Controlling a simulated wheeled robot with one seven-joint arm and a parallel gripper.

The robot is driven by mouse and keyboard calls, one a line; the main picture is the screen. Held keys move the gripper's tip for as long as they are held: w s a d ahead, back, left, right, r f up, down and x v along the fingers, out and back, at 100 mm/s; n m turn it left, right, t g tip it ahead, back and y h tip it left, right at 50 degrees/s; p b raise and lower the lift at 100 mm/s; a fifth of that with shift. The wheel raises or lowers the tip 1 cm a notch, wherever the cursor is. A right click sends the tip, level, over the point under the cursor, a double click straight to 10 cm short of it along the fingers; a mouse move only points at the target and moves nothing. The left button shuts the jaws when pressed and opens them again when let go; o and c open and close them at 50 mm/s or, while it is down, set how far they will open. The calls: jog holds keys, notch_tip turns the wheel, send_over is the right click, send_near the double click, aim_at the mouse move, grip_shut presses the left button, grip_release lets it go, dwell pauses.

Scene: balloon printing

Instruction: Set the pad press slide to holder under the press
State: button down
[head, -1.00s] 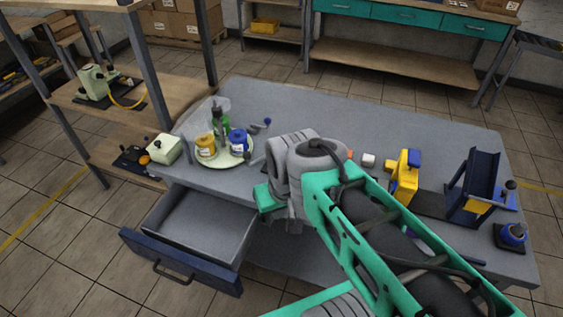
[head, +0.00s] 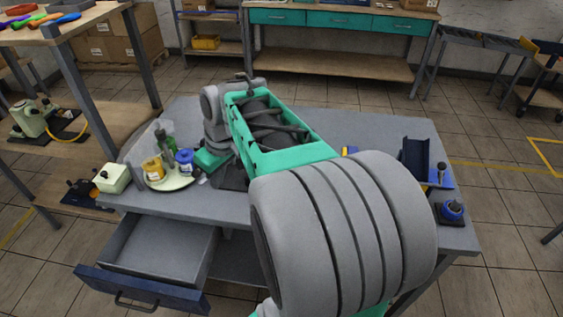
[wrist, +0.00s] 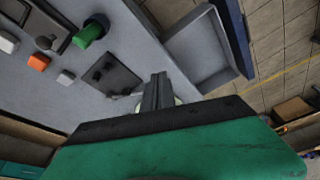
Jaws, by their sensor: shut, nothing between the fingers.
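My gripper (wrist: 158,92) shows in the wrist view with its dark fingers shut and nothing between them, above the table. In the head view my arm hides the fingertips. A sliver of the yellow and blue device (head: 348,150) shows behind my arm; the rest is hidden. A navy upright channel-shaped unit (head: 415,160) stands on the table's right side, with a blue part and a black knob (head: 441,170) beside it. I cannot tell the slide or the holder for certain. A dark plate with small knobs (wrist: 112,76) lies left of my fingers in the wrist view.
A round plate (head: 178,181) with bottles stands at the table's left. The drawer (head: 158,250) is open at the front left. A blue knobbed object (head: 452,211) sits at the right edge. An orange block (wrist: 38,62) and a green cylinder (wrist: 88,34) lie near the dark plate.

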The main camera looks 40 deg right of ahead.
jog(key=d+n+y+p, duration=0.1)
jog(key=d+n, duration=0.1)
jog(key=d, duration=2)
jog(key=shift+f+n+t, duration=0.15)
jog(key=shift+n+t, duration=0.25)
jog(key=p+x, duration=0.1)
jog(key=x, duration=0.9)
jog(key=shift+a+f+p, duration=0.1)
jog(key=shift+p, duration=0.2)
jog(key=s, duration=0.1)
jog(key=s+d, duration=0.1)
jog(key=s+p, duration=0.1)
jog(key=shift+s+d+f, duration=0.15)
jog(key=shift+d+f, duration=0.05)
jog(key=shift+d, duration=0.15)
jog(key=shift+f, duration=0.1)
jog(key=shift+s, duration=0.1)
